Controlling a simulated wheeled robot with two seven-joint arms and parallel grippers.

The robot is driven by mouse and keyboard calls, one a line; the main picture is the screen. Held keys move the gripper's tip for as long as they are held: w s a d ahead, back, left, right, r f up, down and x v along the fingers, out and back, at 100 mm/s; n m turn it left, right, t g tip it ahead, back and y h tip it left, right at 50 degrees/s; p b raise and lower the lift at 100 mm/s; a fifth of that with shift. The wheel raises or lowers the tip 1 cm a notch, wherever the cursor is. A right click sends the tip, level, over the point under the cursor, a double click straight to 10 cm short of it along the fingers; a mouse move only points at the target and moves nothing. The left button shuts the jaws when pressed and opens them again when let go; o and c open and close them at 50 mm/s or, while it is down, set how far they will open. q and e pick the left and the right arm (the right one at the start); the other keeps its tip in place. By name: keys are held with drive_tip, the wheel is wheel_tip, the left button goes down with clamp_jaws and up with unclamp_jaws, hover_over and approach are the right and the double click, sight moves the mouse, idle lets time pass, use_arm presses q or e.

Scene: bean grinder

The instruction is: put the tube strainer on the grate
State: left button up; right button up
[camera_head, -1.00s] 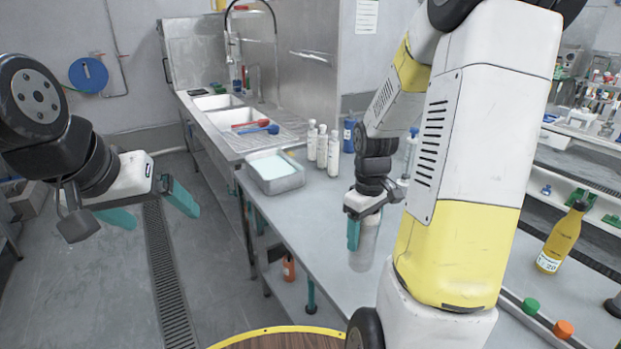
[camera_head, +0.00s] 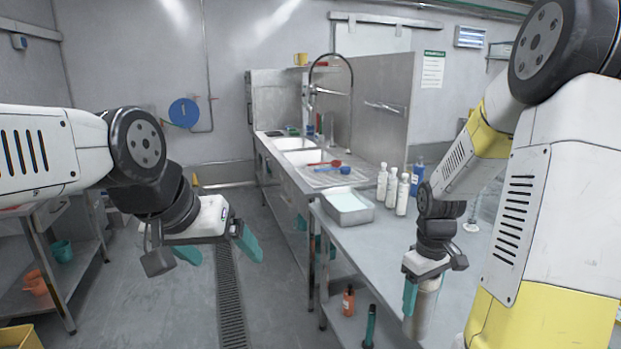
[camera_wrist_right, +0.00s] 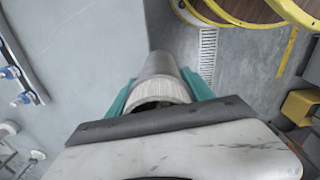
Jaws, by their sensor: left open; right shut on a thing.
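The tube strainer (camera_head: 425,312) looks like a grey metallic cylinder. My right gripper (camera_head: 418,290) is shut on its upper part and holds it upright at the near side of the steel counter; I cannot tell if its base touches anything. In the right wrist view the strainer (camera_wrist_right: 162,66) sits between the teal fingers of the right gripper (camera_wrist_right: 163,90), with a pale band near the gripper. A long dark grate (camera_head: 229,300) is set in the floor, left of the counter; part of it shows in the wrist view (camera_wrist_right: 207,52). My left gripper (camera_head: 220,255) is open and empty above the floor near the grate.
The steel counter (camera_head: 375,243) carries a tray (camera_head: 348,207), white bottles (camera_head: 391,190) and a blue bottle (camera_head: 417,177). A sink (camera_head: 310,157) lies behind. An orange bottle (camera_head: 348,300) stands on the lower shelf. The floor around the grate is clear. A shelf (camera_head: 62,275) stands at left.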

drive_tip(key=w+a+f+m, duration=0.5)
drive_tip(key=w+a+f, duration=0.2)
drive_tip(key=w+a, duration=0.2)
drive_tip(key=shift+f, duration=0.4)
